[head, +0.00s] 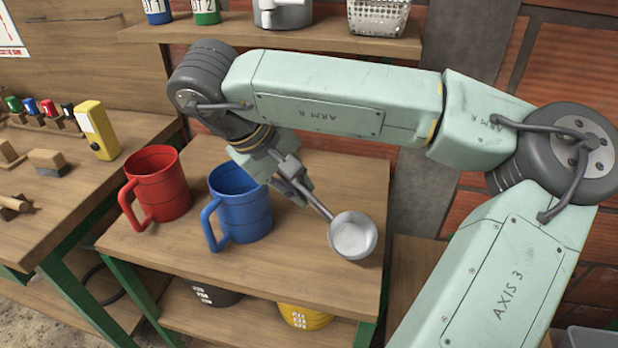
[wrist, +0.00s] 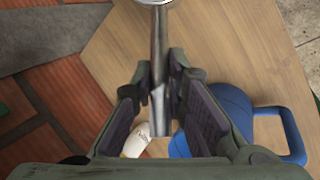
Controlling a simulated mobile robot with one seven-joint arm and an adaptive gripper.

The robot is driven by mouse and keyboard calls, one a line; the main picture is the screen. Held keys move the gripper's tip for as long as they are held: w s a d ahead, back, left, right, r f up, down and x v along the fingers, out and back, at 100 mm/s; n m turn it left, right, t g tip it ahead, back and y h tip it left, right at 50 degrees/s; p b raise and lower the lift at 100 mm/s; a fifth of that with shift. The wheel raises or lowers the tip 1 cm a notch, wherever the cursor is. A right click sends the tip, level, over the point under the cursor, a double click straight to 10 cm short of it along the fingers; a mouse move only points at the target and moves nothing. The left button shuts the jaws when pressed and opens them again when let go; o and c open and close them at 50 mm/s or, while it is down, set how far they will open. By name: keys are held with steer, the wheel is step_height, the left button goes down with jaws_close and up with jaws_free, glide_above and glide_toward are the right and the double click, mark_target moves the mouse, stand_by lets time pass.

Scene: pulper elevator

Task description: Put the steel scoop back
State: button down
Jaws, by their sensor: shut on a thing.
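The steel scoop has a round bowl (head: 353,236) and a straight handle, which shows in the wrist view (wrist: 158,50). My gripper (head: 300,188) is shut on the handle, with a finger on each side of it in the wrist view (wrist: 160,80). The bowl points right and toward the front in the head view, over the right part of the wooden table (head: 300,265). I cannot tell whether the bowl touches the tabletop. Its pale inside faces up; I cannot tell if it holds anything.
A blue jug (head: 240,205) stands close left of my gripper, with a red jug (head: 158,185) beyond it. A shelf behind holds labelled pots (head: 205,10), a steel vessel (head: 283,13) and a perforated basket (head: 378,18). A workbench (head: 75,195) stands at left. The table's front is clear.

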steer(key=w+d+f+p, duration=0.1)
steer(key=w+f+p, duration=0.1)
steer(key=w+f, duration=0.2)
steer(key=shift+w+d+f, duration=0.15)
steer(key=shift+w+f, duration=0.05)
steer(key=shift+w, duration=0.75)
steer(key=c, duration=1.6)
jaws_free()
steer(key=b+v, duration=0.1)
steer(key=v, duration=1.1)
steer(key=shift+s+r, duration=0.1)
steer(key=shift+r, duration=0.05)
